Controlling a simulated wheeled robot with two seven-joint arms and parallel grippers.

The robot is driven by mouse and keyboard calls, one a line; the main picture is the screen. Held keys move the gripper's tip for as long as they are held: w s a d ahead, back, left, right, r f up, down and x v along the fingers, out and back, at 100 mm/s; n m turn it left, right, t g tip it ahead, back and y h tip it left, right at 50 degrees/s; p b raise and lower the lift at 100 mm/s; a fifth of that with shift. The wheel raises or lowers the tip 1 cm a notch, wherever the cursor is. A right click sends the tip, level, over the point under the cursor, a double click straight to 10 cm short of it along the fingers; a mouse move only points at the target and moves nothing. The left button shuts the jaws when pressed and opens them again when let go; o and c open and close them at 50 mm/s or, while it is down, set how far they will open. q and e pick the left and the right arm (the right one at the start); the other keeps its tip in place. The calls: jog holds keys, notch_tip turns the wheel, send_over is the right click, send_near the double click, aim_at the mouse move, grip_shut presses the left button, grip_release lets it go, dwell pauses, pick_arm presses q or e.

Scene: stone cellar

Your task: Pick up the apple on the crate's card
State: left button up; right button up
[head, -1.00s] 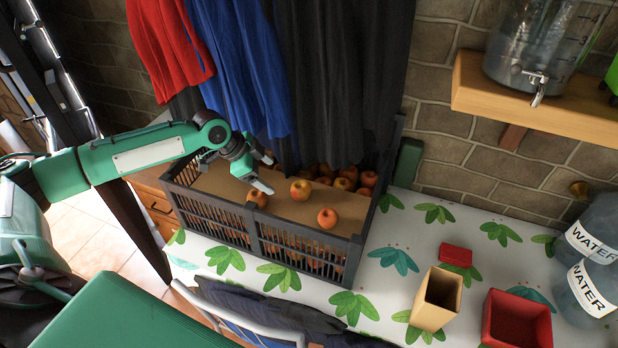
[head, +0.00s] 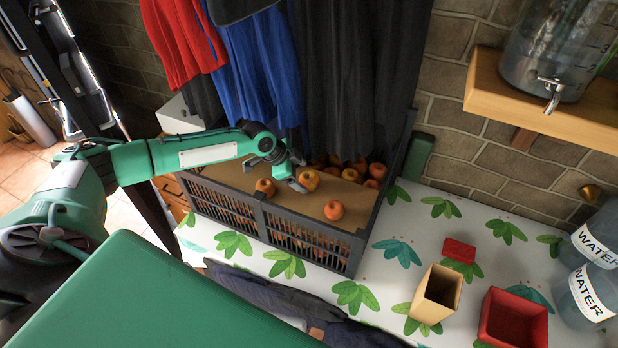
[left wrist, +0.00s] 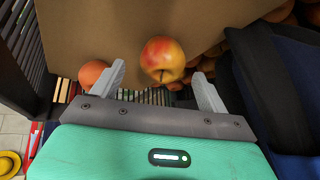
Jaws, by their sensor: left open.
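The crate (head: 352,246) is dark, slatted plastic and stands on the leaf-patterned cloth. Its brown card (head: 290,202) carries three separate apples: a middle one (head: 308,180), a left one (head: 265,186) and a front right one (head: 334,210). My left gripper (head: 291,175) is open, low over the card, close to the middle apple. In the left wrist view a yellow-red apple (left wrist: 163,58) shows just ahead, between the open fingers (left wrist: 159,74), with no visible grip on it. Another apple (left wrist: 93,73) is partly hidden behind the left finger. My right gripper is not in view.
Several more apples (head: 372,172) lie at the crate's back. Dark hanging clothes (head: 345,80) come down right behind the gripper. A cardboard box (head: 436,296), a red bin (head: 513,320) and water bottles (head: 590,290) stand to the right. Cloth right of the crate is partly clear.

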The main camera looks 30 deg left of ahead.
aim_at(305, 176)
pick_arm(q)
jog(key=p+x, duration=0.1)
jog(key=x, duration=0.2)
jog(key=shift+w, duration=0.2)
jog(key=shift+w+d+f, duration=0.1)
jog(key=shift+f, duration=0.15)
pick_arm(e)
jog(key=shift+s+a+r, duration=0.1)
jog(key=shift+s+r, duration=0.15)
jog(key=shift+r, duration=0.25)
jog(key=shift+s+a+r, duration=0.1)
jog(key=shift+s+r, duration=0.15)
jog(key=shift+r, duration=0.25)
pick_arm(q)
jog(key=c, duration=1.1)
jog(key=shift+r, duration=0.1)
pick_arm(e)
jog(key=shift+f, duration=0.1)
